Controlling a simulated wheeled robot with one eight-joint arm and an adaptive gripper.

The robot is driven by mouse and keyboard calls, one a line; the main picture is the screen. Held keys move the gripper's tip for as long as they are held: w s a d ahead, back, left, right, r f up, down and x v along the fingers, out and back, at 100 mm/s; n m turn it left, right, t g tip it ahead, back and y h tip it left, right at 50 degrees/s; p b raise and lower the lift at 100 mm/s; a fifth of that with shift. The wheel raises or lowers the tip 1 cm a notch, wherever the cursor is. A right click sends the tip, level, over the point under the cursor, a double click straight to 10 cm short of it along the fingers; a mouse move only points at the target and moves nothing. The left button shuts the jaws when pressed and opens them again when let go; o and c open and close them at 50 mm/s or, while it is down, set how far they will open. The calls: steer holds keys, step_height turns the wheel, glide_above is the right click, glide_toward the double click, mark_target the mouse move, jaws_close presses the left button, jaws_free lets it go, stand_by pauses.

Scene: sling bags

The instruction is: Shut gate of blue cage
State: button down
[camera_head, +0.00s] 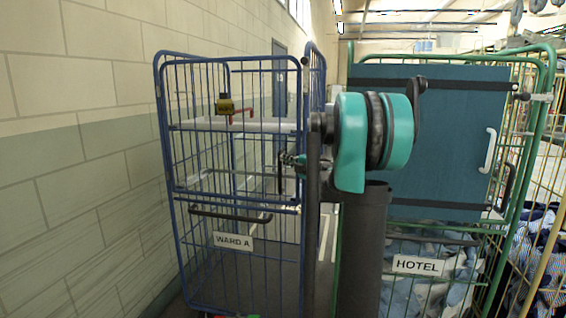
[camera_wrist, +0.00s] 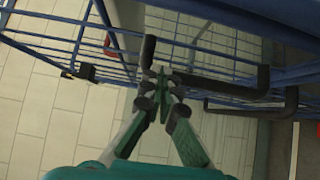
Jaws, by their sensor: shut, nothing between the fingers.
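The blue cage (camera_head: 176,215) stands left of centre in the head view, with a "WARD A" sign (camera_head: 233,241) on its lower front. A black handle (camera_head: 230,214) crosses its front at mid-height. Blue mesh stands at a different angle at its upper right; I cannot tell how far the gate stands open. My gripper (camera_head: 287,160) is in front of the cage's right part, partly hidden by my arm. In the wrist view my gripper (camera_wrist: 161,82) is shut and empty, its tips close to a black handle (camera_wrist: 215,84); contact is unclear. Blue bars (camera_wrist: 70,48) lie beyond.
A green cage (camera_head: 547,100) with a "HOTEL" sign (camera_head: 418,265), a teal panel (camera_head: 440,130) and cloth inside stands at the right. A yellow-barred cage (camera_head: 545,250) is at the far right edge. A block wall (camera_head: 70,170) runs along the left.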

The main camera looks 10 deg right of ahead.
steer(key=s+d+f+m+t+h, duration=0.1)
steer(key=s+d+m+t+h, duration=0.1)
steer(key=s+d+m+h, duration=1)
steer(key=s+a+f+m+g+h, duration=0.1)
steer(key=s+a+f+m+g, duration=0.3)
steer(key=s+f+m, duration=0.55)
steer(key=s+a+f+g+y, duration=0.2)
steer(key=s+a+f+g, duration=0.1)
steer(key=s+f, duration=0.4)
steer(key=s+a+f+m+g+y, duration=0.1)
steer(key=s+a+f+g, duration=0.2)
steer(key=s+a+f, duration=0.3)
steer(key=s+a+f+g+y, duration=0.2)
steer(key=s+a+f+g, duration=0.2)
steer(key=s+f, duration=0.5)
steer(key=shift+a+f+y, duration=0.3)
steer(key=shift+a, duration=0.1)
